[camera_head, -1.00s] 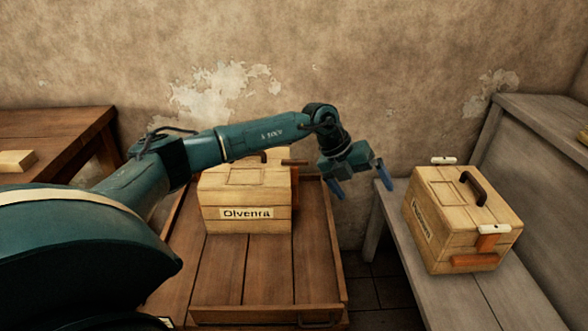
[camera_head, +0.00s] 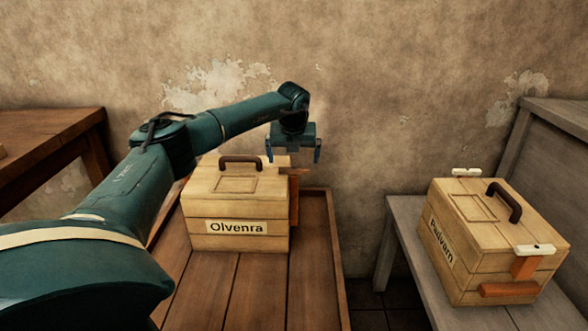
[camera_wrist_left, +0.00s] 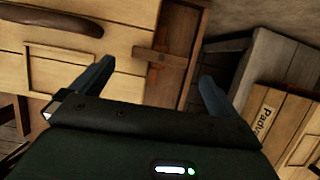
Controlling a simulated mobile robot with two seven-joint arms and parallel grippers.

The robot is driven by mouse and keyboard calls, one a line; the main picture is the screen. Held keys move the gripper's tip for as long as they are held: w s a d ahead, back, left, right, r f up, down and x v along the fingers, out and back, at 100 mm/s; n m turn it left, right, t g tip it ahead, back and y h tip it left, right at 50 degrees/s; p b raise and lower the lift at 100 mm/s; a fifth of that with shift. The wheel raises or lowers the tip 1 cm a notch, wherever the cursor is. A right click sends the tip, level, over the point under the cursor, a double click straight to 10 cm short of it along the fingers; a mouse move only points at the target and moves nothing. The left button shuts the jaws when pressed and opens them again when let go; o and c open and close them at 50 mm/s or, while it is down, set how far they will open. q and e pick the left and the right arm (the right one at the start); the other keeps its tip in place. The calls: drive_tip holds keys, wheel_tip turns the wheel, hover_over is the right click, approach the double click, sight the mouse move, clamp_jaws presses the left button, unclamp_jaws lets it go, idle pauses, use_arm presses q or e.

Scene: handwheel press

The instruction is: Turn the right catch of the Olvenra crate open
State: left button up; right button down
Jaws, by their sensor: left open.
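The Olvenra crate (camera_head: 237,240), pale wood with a dark handle (camera_head: 240,160) on its lid, stands in a brown wooden tray. Its right catch, a reddish-brown bar (camera_head: 297,171), shows at the lid's right edge, partly behind my gripper. In the left wrist view the catch (camera_wrist_left: 150,54) lies across the crate's edge, with a small round pivot on it. My left gripper (camera_head: 294,157) points down above this right edge, open and empty. In the left wrist view its fingers (camera_wrist_left: 156,72) stand on either side of the catch, apart from it as far as I can tell. The left catch is hidden.
The Padvarn crate (camera_head: 490,235), with white-ended catches, stands on a grey bench (camera_head: 405,215) at right. A brown table (camera_head: 50,135) is at the left. The tray's rim (camera_head: 334,250) runs right of the Olvenra crate, with a gap before the bench.

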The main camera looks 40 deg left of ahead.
sight(294, 169)
use_arm(q)
drive_tip(key=shift+b+x, duration=0.4)
drive_tip(key=shift+x, duration=1.8)
drive_tip(key=shift+c, duration=0.2)
drive_tip(key=shift+r, duration=0.1)
drive_tip(key=c, duration=0.9)
